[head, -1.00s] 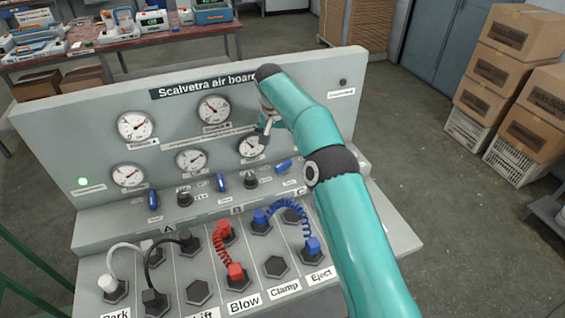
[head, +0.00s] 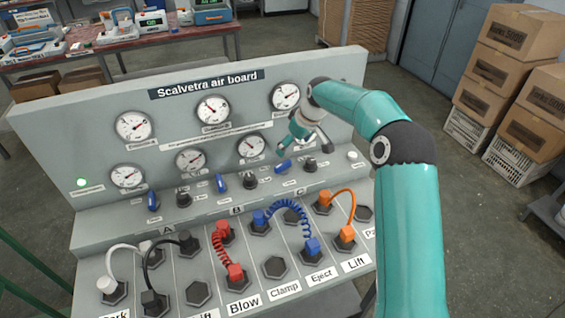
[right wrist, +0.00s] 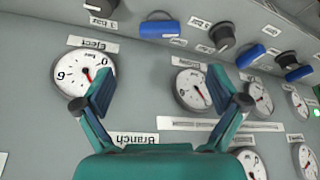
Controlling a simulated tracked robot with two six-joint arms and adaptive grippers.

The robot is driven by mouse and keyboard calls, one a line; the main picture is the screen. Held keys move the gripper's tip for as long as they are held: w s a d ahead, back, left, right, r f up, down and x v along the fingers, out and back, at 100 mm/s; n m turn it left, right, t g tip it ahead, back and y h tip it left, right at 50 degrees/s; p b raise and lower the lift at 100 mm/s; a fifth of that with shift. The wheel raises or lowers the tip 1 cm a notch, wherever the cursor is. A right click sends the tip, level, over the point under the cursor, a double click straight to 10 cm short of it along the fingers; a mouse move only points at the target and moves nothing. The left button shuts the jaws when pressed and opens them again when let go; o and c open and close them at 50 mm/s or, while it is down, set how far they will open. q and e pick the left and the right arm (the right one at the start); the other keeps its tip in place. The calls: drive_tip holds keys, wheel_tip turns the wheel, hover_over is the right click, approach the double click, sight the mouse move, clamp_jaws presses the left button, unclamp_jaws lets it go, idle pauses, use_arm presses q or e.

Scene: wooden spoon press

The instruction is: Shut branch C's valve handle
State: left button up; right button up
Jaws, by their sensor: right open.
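Branch C's valve handle (head: 283,167) is the rightmost blue lever on the sloped shelf of the air board, above the letter C in the head view. It lies more sideways than the other two blue handles. In the right wrist view, the blue handle (right wrist: 160,28) is near the top, beyond the fingers. My right gripper (head: 304,148) hangs over the shelf close to this handle, apart from it and empty. Its two fingers (right wrist: 159,92) are spread in front of the gauge face in the right wrist view. My left gripper is out of view.
Black knobs stand beside the handles, one (head: 309,164) just right of branch C's handle. The other blue handles (head: 221,183) (head: 153,200) are farther left. A blue coiled hose (head: 290,207) and an orange hose (head: 345,196) arch over the lower panel. Gauges cover the upright panel (head: 330,75).

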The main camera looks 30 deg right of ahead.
sight(283, 163)
drive_tip(key=p+x, duration=0.2)
drive_tip(key=x, duration=0.9)
drive_tip(key=shift+w+f, duration=0.15)
drive_tip(key=shift+f, duration=0.15)
drive_tip(key=c, duration=1.1)
drive_tip(key=m+h+b, duration=0.1)
drive_tip(key=m+b, duration=0.2)
drive_tip(key=b, duration=0.1)
drive_tip(key=shift+a+f, duration=0.1)
drive_tip(key=shift+f, duration=0.1)
drive_tip(key=shift+c, duration=0.2)
drive_tip(key=shift+r+m+h+b, duration=0.2)
drive_tip(key=shift+m+h+b, duration=0.2)
drive_tip(key=shift+m, duration=0.3)
drive_tip(key=o, duration=1.1)
drive_tip(key=shift+o, duration=0.2)
